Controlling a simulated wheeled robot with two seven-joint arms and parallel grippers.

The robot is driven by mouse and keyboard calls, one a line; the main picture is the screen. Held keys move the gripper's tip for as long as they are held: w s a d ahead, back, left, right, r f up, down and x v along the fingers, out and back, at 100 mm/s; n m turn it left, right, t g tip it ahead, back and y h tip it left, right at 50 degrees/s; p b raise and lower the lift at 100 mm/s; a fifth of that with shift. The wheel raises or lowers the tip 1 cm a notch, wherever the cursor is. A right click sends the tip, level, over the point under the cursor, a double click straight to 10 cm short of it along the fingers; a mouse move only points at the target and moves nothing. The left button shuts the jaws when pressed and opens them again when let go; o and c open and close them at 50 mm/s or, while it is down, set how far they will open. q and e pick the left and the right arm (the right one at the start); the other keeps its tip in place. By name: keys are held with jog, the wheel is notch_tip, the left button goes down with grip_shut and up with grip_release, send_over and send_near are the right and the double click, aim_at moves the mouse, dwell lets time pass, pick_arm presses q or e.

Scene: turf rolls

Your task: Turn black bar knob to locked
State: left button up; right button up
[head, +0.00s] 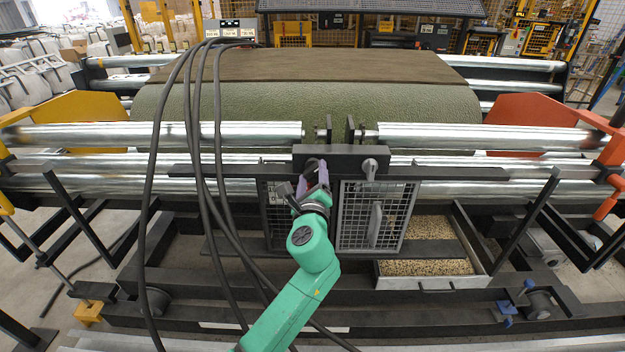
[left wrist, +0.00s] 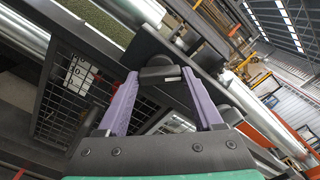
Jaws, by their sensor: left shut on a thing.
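The black bar knob (head: 311,164) sits on the left part of the front of a dark box (head: 340,153) in the middle of the head view. My left gripper (head: 316,176), with purple fingers on a green arm, reaches up to it from below and partly hides it. In the left wrist view the two purple fingers of my left gripper (left wrist: 160,76) are shut on the ends of the black bar knob (left wrist: 160,72). The bar lies crosswise between the fingertips. I cannot make out any lock marking. My right gripper is not in view.
A grey knob (head: 369,168) is on the same box to the right. Mesh doors (head: 376,215) hang below. Black cables (head: 205,150) hang left of my arm. A green turf roll (head: 330,108) lies behind shiny rollers (head: 225,134). A tray of grains (head: 430,266) is lower right.

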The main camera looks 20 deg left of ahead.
pick_arm(q)
jog(key=n+b, duration=0.2)
jog(key=n, duration=0.3)
jog(key=shift+f+n+b, duration=0.15)
jog(key=shift+n+b, duration=0.95)
jog(key=shift+n, duration=1.1)
jog(key=o, duration=1.4)
jog(key=shift+c, duration=0.2)
